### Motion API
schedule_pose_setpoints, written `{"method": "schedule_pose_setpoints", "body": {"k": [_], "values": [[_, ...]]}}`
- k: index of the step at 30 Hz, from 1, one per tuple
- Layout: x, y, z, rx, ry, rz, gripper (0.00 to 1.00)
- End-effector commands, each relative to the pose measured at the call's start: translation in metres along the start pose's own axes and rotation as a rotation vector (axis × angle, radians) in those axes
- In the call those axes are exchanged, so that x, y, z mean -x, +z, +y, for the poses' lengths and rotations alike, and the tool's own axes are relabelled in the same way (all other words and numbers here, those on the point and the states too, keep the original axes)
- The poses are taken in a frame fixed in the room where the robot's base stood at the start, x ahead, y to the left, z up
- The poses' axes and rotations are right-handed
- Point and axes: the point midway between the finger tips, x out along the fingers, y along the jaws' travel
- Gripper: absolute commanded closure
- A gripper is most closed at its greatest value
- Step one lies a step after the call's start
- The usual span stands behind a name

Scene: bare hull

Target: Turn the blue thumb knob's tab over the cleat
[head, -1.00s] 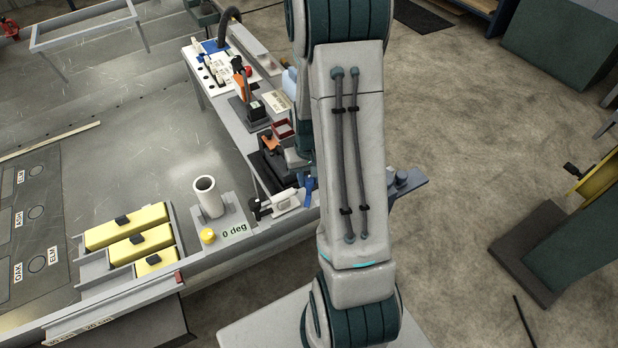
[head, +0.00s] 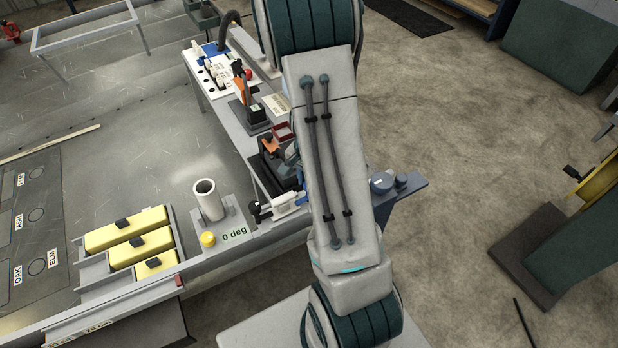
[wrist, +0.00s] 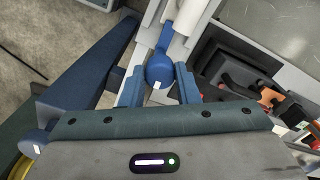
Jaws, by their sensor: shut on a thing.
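The blue thumb knob (wrist: 159,72) shows in the wrist view between the two fingers of my gripper (wrist: 158,88). Its blue tab (wrist: 167,36) points up the picture, between pale grey-white parts (wrist: 188,18). My gripper is shut on the knob. I cannot clearly tell which pale part is the cleat, or whether the tab lies over it. In the head view my arm hides the gripper and most of the knob; a pale fitting (head: 286,206) shows just left of the arm.
A dark blue bar (wrist: 88,72) runs beside the gripper in the wrist view. Black and orange tools (wrist: 238,82) lie to the right. In the head view, a pale upright tube (head: 208,199) and yellow blocks (head: 127,228) stand left. The floor at right is mostly open.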

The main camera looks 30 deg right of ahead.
Motion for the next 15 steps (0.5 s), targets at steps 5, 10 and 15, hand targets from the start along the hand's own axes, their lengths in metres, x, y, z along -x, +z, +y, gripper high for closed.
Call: {"method": "schedule_pose_setpoints", "body": {"k": [5,10,15], "values": [[0.0006,-0.0001,-0.0004,-0.061,-0.001,0.001,0.94],[0.0004,-0.0003,-0.0003,-0.090,-0.001,0.001,0.94],[0.0003,-0.0004,-0.0003,-0.097,-0.001,0.001,0.94]]}}
